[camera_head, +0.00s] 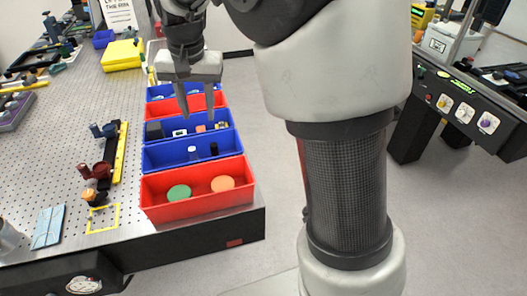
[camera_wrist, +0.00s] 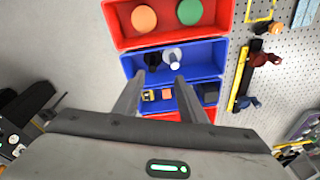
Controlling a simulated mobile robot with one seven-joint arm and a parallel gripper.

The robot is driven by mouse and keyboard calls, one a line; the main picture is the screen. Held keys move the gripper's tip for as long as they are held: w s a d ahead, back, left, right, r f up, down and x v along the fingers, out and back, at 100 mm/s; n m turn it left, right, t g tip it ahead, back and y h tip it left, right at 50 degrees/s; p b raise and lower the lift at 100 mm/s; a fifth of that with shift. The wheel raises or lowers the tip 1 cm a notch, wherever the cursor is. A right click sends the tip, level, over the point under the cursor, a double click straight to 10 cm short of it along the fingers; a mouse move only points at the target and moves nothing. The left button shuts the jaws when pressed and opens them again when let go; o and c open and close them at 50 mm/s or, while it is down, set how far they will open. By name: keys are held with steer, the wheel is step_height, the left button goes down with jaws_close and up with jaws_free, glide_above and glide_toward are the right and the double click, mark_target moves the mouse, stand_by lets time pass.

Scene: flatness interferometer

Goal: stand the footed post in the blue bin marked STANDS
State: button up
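A blue bin (camera_head: 165,157), second from the front, holds a pale post (camera_head: 193,152) and a dark post (camera_head: 213,149). No STANDS lettering is readable on it. In the wrist view this blue bin (camera_wrist: 207,56) shows the pale post (camera_wrist: 173,58) with a wider light foot, seeming to stand upright, and the dark post (camera_wrist: 153,60) beside it. I cannot tell for sure which is the footed post of the task. My gripper (camera_head: 197,113) is open and empty above the row of bins; its two fingers (camera_wrist: 159,78) are apart, with nothing between them.
A red bin (camera_head: 200,206) in front holds a green and an orange disc. Behind the posts' bin, another blue bin (camera_head: 162,122) holds small blocks, with more bins beyond. Left, the perforated table (camera_head: 50,155) carries dark red and blue fittings. A console (camera_head: 470,110) stands right.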

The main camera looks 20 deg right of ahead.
steer(key=s+d+r+n+t, duration=0.1)
steer(key=s+d+r, duration=0.2)
steer(key=s, duration=0.4)
steer(key=s+d+r+n+t, duration=0.1)
steer(key=s+d+r, duration=0.2)
steer(key=s, duration=0.3)
steer(key=s+d+f+n+t, duration=0.1)
steer(key=s+d+f, duration=0.1)
steer(key=s, duration=1)
steer(key=shift+d+n+t, duration=0.3)
steer(key=shift+d+n, duration=0.1)
steer(key=shift+d, duration=0.35)
